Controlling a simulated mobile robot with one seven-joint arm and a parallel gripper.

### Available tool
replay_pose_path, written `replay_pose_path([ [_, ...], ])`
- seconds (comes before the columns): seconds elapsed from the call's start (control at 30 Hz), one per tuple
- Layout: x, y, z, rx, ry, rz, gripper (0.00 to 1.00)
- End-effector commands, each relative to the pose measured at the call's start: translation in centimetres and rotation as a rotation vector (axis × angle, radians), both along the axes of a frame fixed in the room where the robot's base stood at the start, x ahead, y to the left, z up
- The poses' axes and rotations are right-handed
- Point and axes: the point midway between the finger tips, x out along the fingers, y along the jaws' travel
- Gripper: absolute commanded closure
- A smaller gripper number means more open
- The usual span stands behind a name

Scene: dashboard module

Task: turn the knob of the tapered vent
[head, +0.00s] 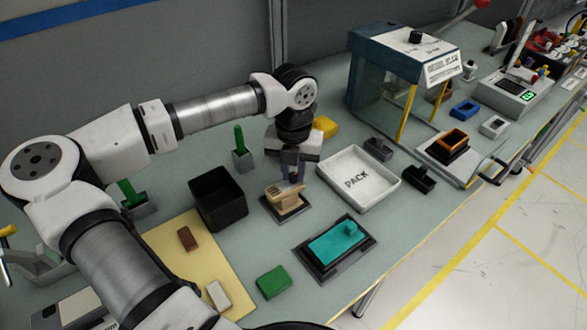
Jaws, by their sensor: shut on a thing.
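A tan, slatted piece that looks like the tapered vent (283,197) stands on a dark square base, left of the white PACK tray. My gripper (292,178) points down right at its top, with its fingers shut on the knob. The knob is mostly hidden by the fingers, so its angle cannot be told.
A black open bin (218,198) stands close to the left. The white PACK tray (357,178) is close on the right. A teal block (338,241) on a dark base lies in front. A yellow block (326,126) and a green peg (240,139) are behind.

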Motion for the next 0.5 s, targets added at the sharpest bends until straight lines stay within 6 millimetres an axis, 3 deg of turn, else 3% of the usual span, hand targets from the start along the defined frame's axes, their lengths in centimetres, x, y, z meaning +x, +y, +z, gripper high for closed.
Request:
replay_pose_path([
  [0.5,0.01,0.02,-0.05,0.001,-0.001,-0.049,1.0],
])
